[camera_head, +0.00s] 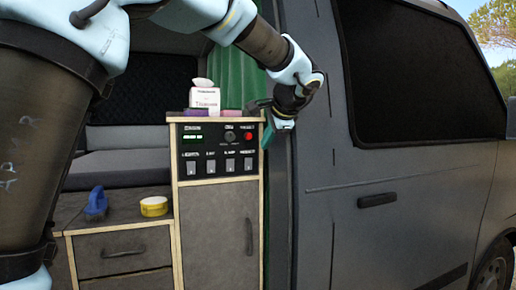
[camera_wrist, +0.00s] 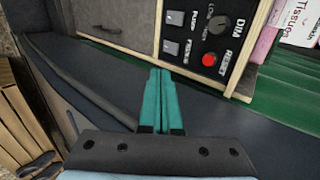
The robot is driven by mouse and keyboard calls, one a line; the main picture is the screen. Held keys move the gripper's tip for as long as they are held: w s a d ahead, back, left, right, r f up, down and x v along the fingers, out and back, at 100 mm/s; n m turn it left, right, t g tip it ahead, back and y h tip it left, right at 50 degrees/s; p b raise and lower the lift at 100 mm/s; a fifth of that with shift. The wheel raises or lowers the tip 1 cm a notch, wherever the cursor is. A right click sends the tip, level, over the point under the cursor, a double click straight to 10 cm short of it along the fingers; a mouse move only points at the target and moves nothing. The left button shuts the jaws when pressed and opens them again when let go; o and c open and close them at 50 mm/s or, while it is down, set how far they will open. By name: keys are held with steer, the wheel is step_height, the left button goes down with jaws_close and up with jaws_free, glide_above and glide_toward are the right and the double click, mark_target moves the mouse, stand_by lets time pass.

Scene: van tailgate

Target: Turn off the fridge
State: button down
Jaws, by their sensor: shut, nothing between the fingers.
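The black control panel (camera_head: 218,150) is on the upper front of the cabinet. My gripper (camera_head: 266,142) is at the panel's right edge, in front of the van's side. In the wrist view its teal fingers (camera_wrist: 160,72) are together and empty. Their tips are a little short of the fridge switch in the picture, apart from it.
The pump switch (camera_wrist: 173,18), dim knob (camera_wrist: 217,25) and red reset button (camera_wrist: 208,59) are close by. A tissue box (camera_head: 205,98) stands on the cabinet top. A blue brush (camera_head: 96,204) and yellow tape roll (camera_head: 153,207) lie on the lower counter.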

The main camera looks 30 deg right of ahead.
mark_target(248, 159)
steer(key=shift+w+r+p+x, duration=0.35)
steer(key=shift+p+x, duration=0.45)
steer(key=shift+x, duration=1.2)
steer(key=shift+w+r+p+x, duration=0.3)
steer(key=shift+p+x, duration=0.55)
steer(key=shift+x, duration=1.2)
steer(key=shift+w+r+p+x, duration=0.2)
steer(key=shift+r+p+x, duration=0.45)
steer(key=shift+x, duration=1.35)
steer(key=shift+d+f, duration=0.15)
steer(key=shift+f, duration=0.05)
steer(key=shift+w+r, duration=0.2)
steer(key=shift+w, duration=0.45)
steer(key=shift+r, duration=0.1)
